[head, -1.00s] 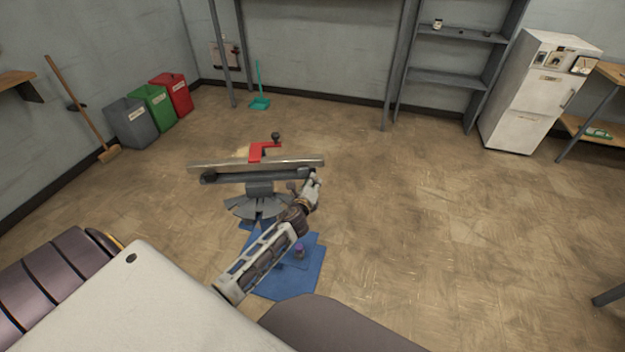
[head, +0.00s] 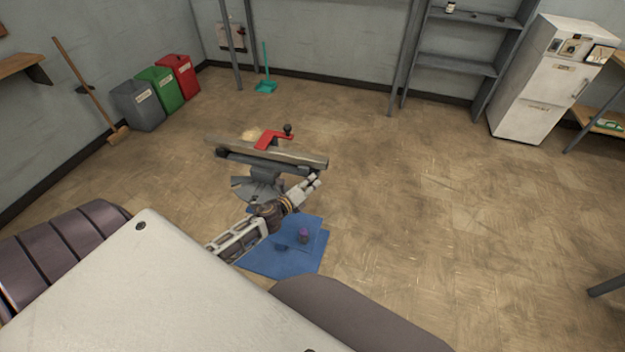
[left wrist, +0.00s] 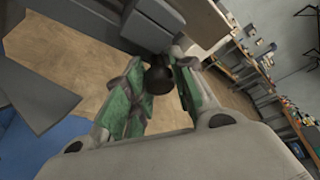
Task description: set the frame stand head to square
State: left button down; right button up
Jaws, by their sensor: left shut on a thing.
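The frame stand head (head: 268,174) is a grey bar with a long pale beam (head: 300,156) along its top and a red clamp lever (head: 272,138) over it. The head lies aslant in the head view, its right end nearer to me. Grey fan-like plates (head: 254,190) show beneath it, above the blue stand base (head: 262,262) on the floor. My left gripper (head: 314,181) is at the right end of the head. In the left wrist view its green-padded fingers (left wrist: 158,88) are shut on a black knob (left wrist: 160,76) beside the grey bar. My right gripper is out of view.
A small purple item (head: 304,234) stands on the blue base. Grey, green and red bins (head: 158,90), a broom (head: 92,92), shelves (head: 456,66) and a white fridge (head: 546,84) stand by the walls. The floor to the right is open.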

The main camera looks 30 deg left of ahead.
pick_arm(q)
jog(key=shift+s+a+h, duration=0.1)
jog(key=shift+s+h, duration=0.2)
jog(key=shift+s, duration=0.05)
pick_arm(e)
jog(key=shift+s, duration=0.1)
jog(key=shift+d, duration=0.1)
pick_arm(q)
jog(key=c, duration=1.2)
grip_release()
jog(key=shift+s, duration=0.1)
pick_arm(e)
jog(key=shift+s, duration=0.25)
pick_arm(q)
jog(key=shift+s, duration=0.1)
jog(key=shift+v, duration=5.85)
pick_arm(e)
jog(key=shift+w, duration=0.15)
